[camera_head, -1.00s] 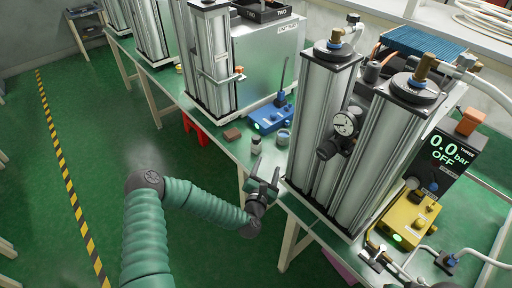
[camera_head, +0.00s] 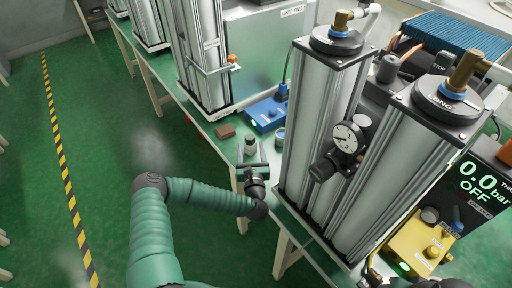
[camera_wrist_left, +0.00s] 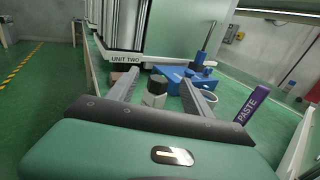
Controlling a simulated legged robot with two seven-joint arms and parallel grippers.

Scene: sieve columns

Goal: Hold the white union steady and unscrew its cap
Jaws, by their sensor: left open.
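A dark part at the bottom edge of the head view (camera_head: 378,274) seems to be my right gripper, mostly cut off.
Twin metal columns (camera_head: 318,120) with a gauge (camera_head: 347,137) stand right of my left gripper. A blue box (camera_head: 267,113), a brown block (camera_head: 225,131) and a grey cup (camera_head: 280,140) are nearby. A purple PASTE tube (camera_wrist_left: 245,108) is at right in the wrist view. A yellow box (camera_head: 420,242) sits front right.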

